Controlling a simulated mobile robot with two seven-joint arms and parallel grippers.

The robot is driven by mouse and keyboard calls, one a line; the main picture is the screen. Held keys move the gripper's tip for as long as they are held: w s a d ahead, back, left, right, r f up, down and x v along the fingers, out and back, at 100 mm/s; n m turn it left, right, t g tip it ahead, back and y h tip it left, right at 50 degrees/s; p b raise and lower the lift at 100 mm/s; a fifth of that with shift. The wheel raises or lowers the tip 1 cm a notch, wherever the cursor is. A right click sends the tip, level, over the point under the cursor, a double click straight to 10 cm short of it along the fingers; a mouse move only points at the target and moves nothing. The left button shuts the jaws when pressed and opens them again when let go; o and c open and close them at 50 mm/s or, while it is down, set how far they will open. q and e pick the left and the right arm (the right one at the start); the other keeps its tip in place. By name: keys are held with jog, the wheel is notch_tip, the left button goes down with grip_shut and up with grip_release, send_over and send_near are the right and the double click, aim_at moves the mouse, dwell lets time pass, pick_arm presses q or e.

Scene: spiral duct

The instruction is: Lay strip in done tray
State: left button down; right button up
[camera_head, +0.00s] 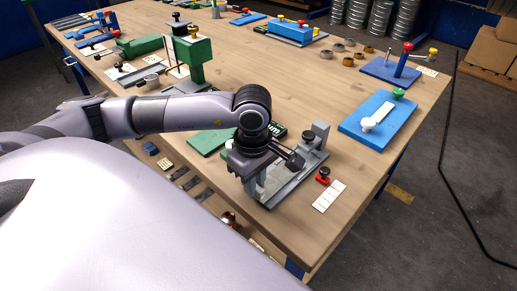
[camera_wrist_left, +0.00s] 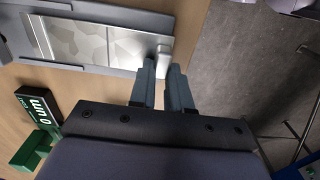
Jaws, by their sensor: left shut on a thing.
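A shiny, mottled metal strip (camera_wrist_left: 85,42) lies in a grey fixture (camera_wrist_left: 65,68) in the left wrist view. The fixture (camera_head: 285,187) stands near the table's front right edge in the head view. My left gripper (camera_head: 294,160) is over the fixture. In the wrist view, my left gripper (camera_wrist_left: 164,72) is shut on a small grey block (camera_wrist_left: 163,58) at the strip's right end. Whether the block is fixed to the strip or the fixture I cannot tell. The done tray cannot be made out for certain. My right gripper is not in view.
A red-based black knob (camera_head: 323,175) and a white card (camera_head: 329,196) lie right of the fixture. A blue plate (camera_head: 378,117) with a white lever is farther right. A green stand (camera_head: 195,52) is behind my arm. The mid-table is largely clear.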

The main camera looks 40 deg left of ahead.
pick_arm(q)
jog(key=shift+s, duration=0.25)
jog(key=shift+r+p, duration=0.8)
jog(key=shift+r, duration=2.75)
